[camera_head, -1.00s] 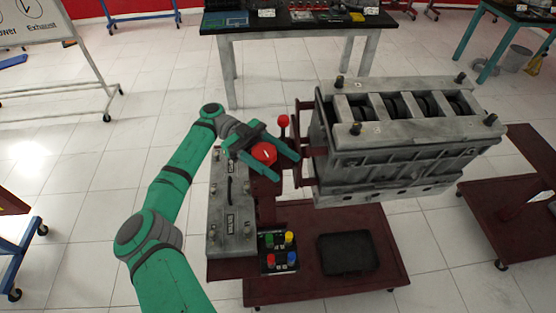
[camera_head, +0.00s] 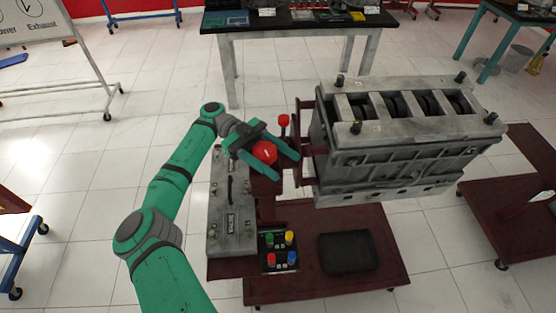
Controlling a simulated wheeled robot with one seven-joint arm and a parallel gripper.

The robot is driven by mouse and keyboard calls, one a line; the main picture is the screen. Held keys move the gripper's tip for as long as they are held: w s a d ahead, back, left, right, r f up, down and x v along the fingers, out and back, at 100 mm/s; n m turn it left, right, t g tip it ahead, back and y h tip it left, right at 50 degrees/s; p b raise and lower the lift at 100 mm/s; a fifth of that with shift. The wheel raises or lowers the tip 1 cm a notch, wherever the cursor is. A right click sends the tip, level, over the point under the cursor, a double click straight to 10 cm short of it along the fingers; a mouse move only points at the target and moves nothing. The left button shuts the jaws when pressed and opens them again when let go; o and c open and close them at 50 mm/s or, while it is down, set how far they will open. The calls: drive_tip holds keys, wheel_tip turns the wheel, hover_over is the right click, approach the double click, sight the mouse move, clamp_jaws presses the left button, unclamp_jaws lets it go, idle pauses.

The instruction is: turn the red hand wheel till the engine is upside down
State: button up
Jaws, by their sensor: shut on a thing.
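The red hand wheel (camera_head: 264,153) sits at the left end of the engine stand. My gripper (camera_head: 276,163) is shut on it, with one green finger on each side; the fingers hide part of the wheel. The grey engine block (camera_head: 400,150) is held by the dark red stand to the right of the wheel. It looks about level, with its long face of several dark openings facing up and bolts standing at the corners. Its underside is hidden.
A red knob (camera_head: 283,120) stands just behind my gripper. A grey case (camera_head: 232,210) is left of the stand's post. A small box with coloured knobs (camera_head: 279,250) and a black tray (camera_head: 348,253) are below. The floor on the left is mostly clear.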

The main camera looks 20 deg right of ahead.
drive_tip(key=shift+d, duration=0.3)
drive_tip(key=o, duration=1)
drive_tip(key=shift+c, duration=0.2)
drive_tip(key=shift+a, duration=0.1)
drive_tip(key=shift+r, duration=0.3)
wheel_tip(320, 180, up, 2)
drive_tip(key=shift+r, duration=0.25)
drive_tip(key=s+a+r, duration=0.4)
drive_tip(key=s+r, duration=0.5)
drive_tip(key=s, duration=0.4)
drive_tip(key=shift+a+r, duration=0.2)
drive_tip(key=shift+r, duration=0.2)
